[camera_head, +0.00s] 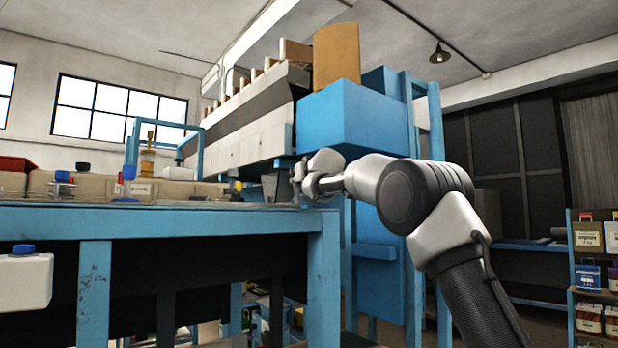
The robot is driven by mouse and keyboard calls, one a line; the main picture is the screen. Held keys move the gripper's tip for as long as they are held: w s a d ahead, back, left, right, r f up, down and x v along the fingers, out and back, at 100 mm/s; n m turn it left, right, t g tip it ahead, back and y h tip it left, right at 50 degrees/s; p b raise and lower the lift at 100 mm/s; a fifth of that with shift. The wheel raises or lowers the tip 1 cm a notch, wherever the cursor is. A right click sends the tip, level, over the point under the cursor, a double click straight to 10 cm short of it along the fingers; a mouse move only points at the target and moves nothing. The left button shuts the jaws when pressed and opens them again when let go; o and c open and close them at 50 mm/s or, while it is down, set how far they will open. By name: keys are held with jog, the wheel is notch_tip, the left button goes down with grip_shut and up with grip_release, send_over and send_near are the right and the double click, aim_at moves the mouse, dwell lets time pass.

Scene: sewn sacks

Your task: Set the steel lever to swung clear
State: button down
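My arm reaches in from the lower right, and its end, my gripper (299,183), is at the right end of the blue bench (150,221). The gripper is small and seen from behind and the side, so whether its fingers are open or shut cannot be made out. I cannot pick out the steel lever with certainty; it may be hidden behind my gripper or wrist. A dark grey tapered part (274,187) stands just left of the gripper. A small yellow-tipped part (238,186) is further left.
A large blue machine housing (345,125) rises behind my wrist, with a pale sloping conveyor (235,130) to its left. Sacks (100,185), bottles and small items crowd the bench top. A shelf of containers (592,265) stands far right. Open air lies above the bench front.

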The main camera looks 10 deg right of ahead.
dwell(0.3)
jog(key=c, duration=1.2)
grip_release()
jog(key=shift+s+d, duration=0.15)
jog(key=shift+c, duration=0.2)
jog(key=shift+d, duration=0.1)
